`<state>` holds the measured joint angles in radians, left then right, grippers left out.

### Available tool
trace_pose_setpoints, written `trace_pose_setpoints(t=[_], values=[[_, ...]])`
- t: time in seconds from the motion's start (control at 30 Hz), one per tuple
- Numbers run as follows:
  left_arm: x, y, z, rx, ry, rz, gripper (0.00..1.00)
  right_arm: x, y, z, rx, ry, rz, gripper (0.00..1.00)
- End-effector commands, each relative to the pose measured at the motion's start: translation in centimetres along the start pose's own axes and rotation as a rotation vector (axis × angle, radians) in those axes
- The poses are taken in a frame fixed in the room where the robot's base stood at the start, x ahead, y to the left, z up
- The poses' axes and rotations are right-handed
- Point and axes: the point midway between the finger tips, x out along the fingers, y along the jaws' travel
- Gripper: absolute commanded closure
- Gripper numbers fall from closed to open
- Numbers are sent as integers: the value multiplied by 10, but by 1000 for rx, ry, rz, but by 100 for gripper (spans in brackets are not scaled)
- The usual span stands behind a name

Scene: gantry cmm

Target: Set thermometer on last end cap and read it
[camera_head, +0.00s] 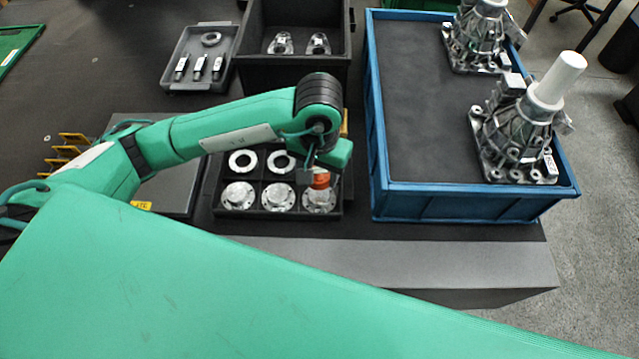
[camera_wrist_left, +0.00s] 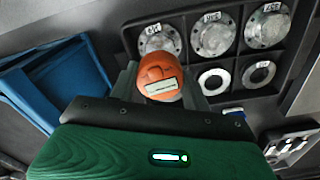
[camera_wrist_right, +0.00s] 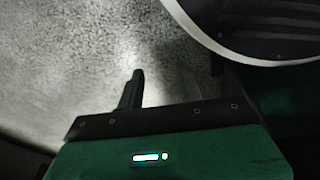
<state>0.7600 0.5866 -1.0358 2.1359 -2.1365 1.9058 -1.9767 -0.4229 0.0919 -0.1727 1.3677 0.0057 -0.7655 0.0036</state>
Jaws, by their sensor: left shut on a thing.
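My left gripper (camera_head: 318,168) is shut on the orange thermometer (camera_head: 321,179), with a pale display on its top in the left wrist view (camera_wrist_left: 160,82). It is over the right end cap (camera_head: 319,202) of the front row in the black tray (camera_head: 280,215); I cannot tell whether they touch. Two more silver end caps, the middle one (camera_head: 278,198) and the left one (camera_head: 238,197), sit beside it. All three show labels in the left wrist view, too small to read surely. My right gripper (camera_wrist_right: 163,88) is open and empty above a speckled grey floor.
Pale rings (camera_head: 242,162) lie in the tray's back row. A blue crate (camera_head: 470,205) with metal housings (camera_head: 515,140) stands right. A black bin (camera_head: 295,75) and a small grey tray (camera_head: 200,75) stand behind. A dark plate (camera_head: 170,185) lies left.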

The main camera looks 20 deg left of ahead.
Motion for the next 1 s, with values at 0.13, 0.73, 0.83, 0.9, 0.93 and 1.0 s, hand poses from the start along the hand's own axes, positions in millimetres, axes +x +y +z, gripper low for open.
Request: trace_pose_setpoints(t=[0.13, 0.73, 0.83, 0.9, 0.93, 1.0], values=[[19, 0, 0, 0, -2, 1, 80, 5, 0, 7, -2, -10, 1, 64], [61, 0, 0, 1, 2, 0, 80, 10, 3, 2, -4, 2, 4, 64], [62, 0, 0, 2, 2, 0, 80, 11, 3, 4, -4, 0, 3, 64], [62, 0, 0, 2, 2, 0, 80, 10, 2, 4, -3, -3, 3, 64], [62, 0, 0, 2, 2, 0, 80, 9, 2, 4, -3, -3, 2, 64], [63, 0, 0, 2, 1, 0, 80, 8, 1, 4, -3, -3, 1, 64]])
